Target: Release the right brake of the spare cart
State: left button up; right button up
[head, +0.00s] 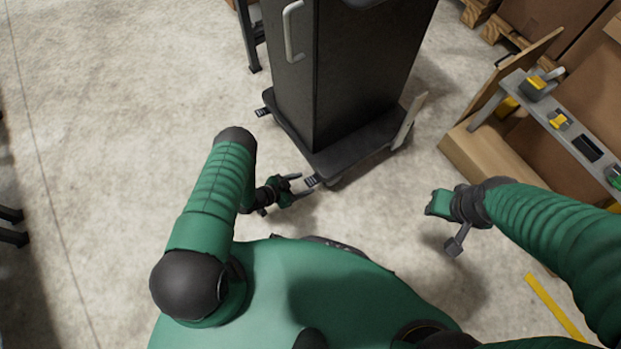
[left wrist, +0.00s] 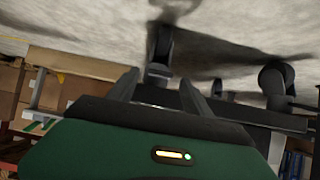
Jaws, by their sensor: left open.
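The spare cart (head: 345,95) is a tall dark cabinet on a low black wheeled base, with a pale handle on its side. One small brake pedal (head: 262,112) sticks out at the base's left corner. The right brake pedal (head: 311,182) sticks out at the near corner. My left gripper (head: 302,186) is open, its fingertips right at the right pedal; I cannot tell whether they touch it. In the left wrist view a caster (left wrist: 160,50) shows between and beyond the two fingers (left wrist: 160,92). My right gripper (head: 447,222) hangs over bare floor, its jaws unclear.
A grey rail (head: 560,135) with yellow and black items stands at the right, by cardboard boxes (head: 480,160). A pale board (head: 409,120) leans at the cart base's right end. A yellow floor strip (head: 553,305) lies lower right.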

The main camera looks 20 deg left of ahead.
pick_arm(q)
jog(key=p+v, duration=0.4)
jog(key=v, duration=0.7)
jog(key=shift+s+r, duration=0.15)
jog(key=shift+s, duration=0.05)
jog(key=shift+a, duration=0.1)
